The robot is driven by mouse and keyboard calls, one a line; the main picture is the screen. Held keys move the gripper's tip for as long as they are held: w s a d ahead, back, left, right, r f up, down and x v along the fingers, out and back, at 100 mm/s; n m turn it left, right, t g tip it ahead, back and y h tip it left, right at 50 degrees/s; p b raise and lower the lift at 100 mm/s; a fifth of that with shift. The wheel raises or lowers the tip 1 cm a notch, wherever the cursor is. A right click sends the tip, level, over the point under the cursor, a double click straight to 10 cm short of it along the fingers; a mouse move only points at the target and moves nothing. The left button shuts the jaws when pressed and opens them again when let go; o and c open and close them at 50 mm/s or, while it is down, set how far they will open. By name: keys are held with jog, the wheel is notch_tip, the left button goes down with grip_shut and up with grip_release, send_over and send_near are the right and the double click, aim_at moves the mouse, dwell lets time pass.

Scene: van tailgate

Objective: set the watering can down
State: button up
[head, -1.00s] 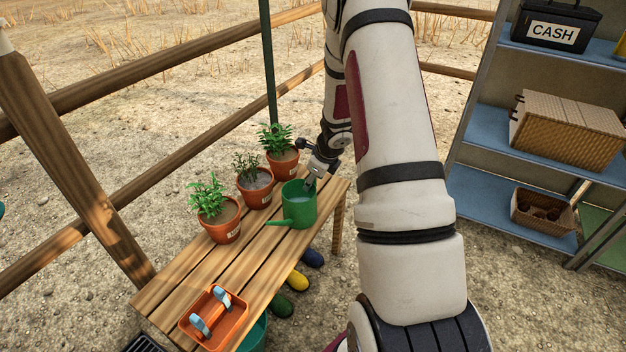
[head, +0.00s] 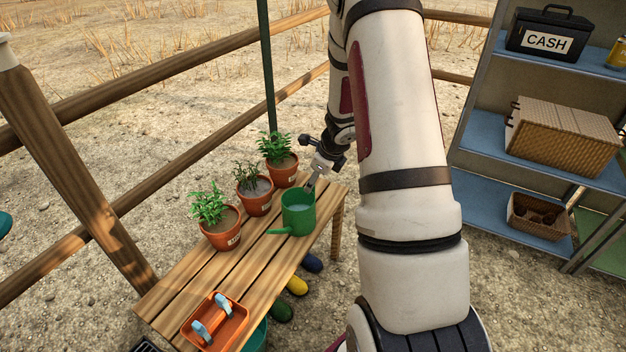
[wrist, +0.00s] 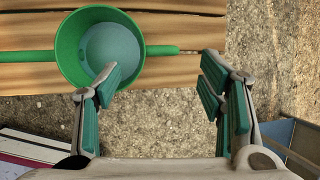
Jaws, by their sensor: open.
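The green watering can (head: 298,222) stands upright on the slatted wooden bench (head: 187,291), near its right end. In the wrist view I look down into the can (wrist: 68,50), with the spout to the left and the handle (wrist: 163,50) to the right. My gripper (head: 311,186) is just above and behind the can, partly overlapping its rim in the head view. In the wrist view my gripper (wrist: 158,82) has its fingers spread wide, with nothing between the tips.
Three potted plants (head: 222,237) stand in a row along the bench's back. An orange tool tray (head: 235,330) sits at the near end. Coloured boots (head: 297,286) are under the bench. A shelf with a cash box (head: 547,42) and baskets (head: 565,135) stands right.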

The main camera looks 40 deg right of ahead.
notch_tip(320, 180, up, 18)
jog(key=s+m+t+h+p, duration=0.15)
jog(key=m+h, duration=0.25)
jog(key=m, duration=0.4)
jog(key=s+a+r+m+g+h, duration=0.1)
jog(key=s+a+r+m, duration=0.15)
jog(key=r+m, duration=0.3)
jog(key=s+a+r+m+g+h, duration=0.1)
jog(key=s+r+m, duration=0.25)
jog(key=m, duration=0.25)
jog(key=s+a+r+m+g+y, duration=0.2)
jog(key=s+a+m+g+y, duration=0.2)
jog(key=s+a+m, duration=1.6)
jog(key=s+a+y, duration=0.2)
jog(key=s+a, duration=0.2)
jog(key=s, duration=0.4)
jog(key=shift+a+m+y+p, duration=0.3)
jog(key=shift+a+m+p, duration=0.05)
jog(key=shift+a, duration=0.05)
jog(key=shift+r, duration=0.2)
notch_tip(320, 180, up, 27)
jog(key=t+p, duration=0.3)
jog(key=p, duration=2.2)
jog(key=shift+d+t, duration=0.25)
jog(key=shift+t, duration=0.1)
